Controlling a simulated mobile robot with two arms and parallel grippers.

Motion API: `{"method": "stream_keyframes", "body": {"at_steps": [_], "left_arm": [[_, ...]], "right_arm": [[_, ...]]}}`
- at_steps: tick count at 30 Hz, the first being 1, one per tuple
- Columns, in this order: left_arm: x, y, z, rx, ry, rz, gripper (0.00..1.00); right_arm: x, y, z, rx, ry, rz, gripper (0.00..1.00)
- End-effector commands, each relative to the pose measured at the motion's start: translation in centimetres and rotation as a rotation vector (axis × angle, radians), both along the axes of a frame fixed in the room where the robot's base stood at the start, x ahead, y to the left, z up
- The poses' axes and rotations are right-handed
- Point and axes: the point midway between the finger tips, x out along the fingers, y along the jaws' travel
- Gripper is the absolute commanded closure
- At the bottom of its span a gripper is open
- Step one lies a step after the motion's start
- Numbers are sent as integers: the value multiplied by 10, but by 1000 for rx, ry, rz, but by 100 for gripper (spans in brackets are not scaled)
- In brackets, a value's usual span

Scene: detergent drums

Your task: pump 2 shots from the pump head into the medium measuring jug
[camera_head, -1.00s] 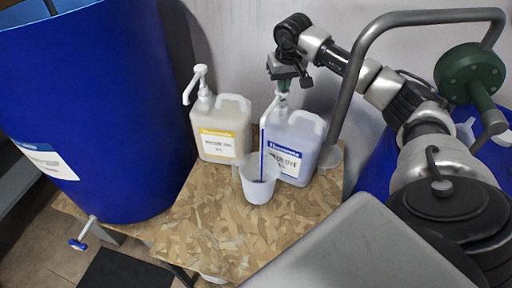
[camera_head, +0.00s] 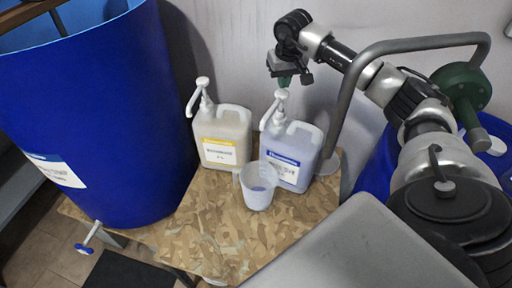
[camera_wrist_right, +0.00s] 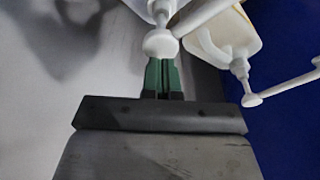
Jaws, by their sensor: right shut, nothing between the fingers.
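The medium measuring jug (camera_head: 257,192) is a translucent white cup, upright on the bench, with some blue liquid at its bottom. Behind it and to its right stands a pale violet bottle (camera_head: 303,146) with a blue label. Its white pump head (camera_head: 280,95) has a nozzle pointing down and left over the jug; no stream shows. My right gripper (camera_head: 285,80) is shut and empty just above the pump head. In the right wrist view, its green fingers (camera_wrist_right: 161,74) point at the white knob (camera_wrist_right: 160,43); whether they touch cannot be told. My left gripper is out of view.
A cream bottle (camera_head: 222,137) with a yellow label and its own pump stands left of the violet one. A large blue drum (camera_head: 100,110) with a tap is at the left. The patterned bench top (camera_head: 215,235) is free in front.

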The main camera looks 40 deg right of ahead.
Motion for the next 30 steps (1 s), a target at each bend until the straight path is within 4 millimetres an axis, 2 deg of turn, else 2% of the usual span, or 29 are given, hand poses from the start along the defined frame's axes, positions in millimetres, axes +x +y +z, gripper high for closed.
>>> {"method": "stream_keyframes", "body": {"at_steps": [17, 30], "left_arm": [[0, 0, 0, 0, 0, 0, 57], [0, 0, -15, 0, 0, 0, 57]], "right_arm": [[0, 0, 1, 0, -1, 0, 100], [0, 0, -24, 0, -1, -1, 100]]}}
